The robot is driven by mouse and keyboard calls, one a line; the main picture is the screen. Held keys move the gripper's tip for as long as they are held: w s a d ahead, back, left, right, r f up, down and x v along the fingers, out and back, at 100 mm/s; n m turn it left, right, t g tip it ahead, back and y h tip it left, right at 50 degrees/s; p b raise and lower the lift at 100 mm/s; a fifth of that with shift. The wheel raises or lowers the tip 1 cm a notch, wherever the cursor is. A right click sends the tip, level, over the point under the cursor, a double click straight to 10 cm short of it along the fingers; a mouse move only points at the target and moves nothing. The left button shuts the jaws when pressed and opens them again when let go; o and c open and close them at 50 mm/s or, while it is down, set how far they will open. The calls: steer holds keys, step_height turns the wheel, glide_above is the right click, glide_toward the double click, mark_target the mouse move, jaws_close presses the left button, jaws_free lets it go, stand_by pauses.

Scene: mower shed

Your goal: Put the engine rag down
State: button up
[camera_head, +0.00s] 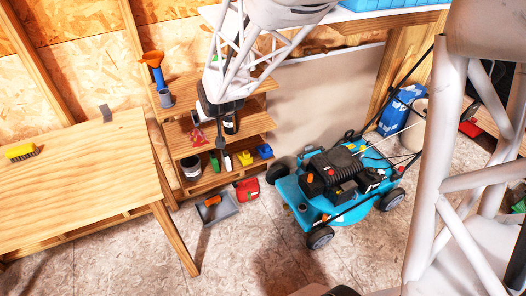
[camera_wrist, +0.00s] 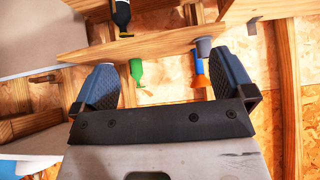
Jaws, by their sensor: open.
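My gripper (camera_head: 222,143) is in front of the wooden shelf unit (camera_head: 184,150) in the head view. In the wrist view my gripper (camera_wrist: 163,75) has its two dark fingers spread wide apart, with nothing between them. I cannot make out the engine rag for certain in either view. A small red-pink item (camera_head: 197,136) lies on the shelf just left of my gripper; it is too small to identify. My gripper and arm hide part of the shelves.
A workbench (camera_head: 80,180) with a yellow brush (camera_head: 21,151) stands at left, its top mostly clear. A teal mower (camera_head: 335,185), a dustpan (camera_head: 216,210) and a red container (camera_head: 246,189) are on the floor. Beyond my fingers are a green bottle (camera_wrist: 136,70) and a grey cup (camera_wrist: 203,46).

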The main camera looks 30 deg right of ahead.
steer(key=s+r+g, duration=0.2)
steer(key=s+r, duration=0.4)
steer(key=s, duration=1)
steer(key=s+d+r+g, duration=0.1)
steer(key=s+r+g, duration=0.2)
steer(key=s, duration=1.3)
steer(key=v, duration=0.3)
steer(key=shift+d, duration=0.25)
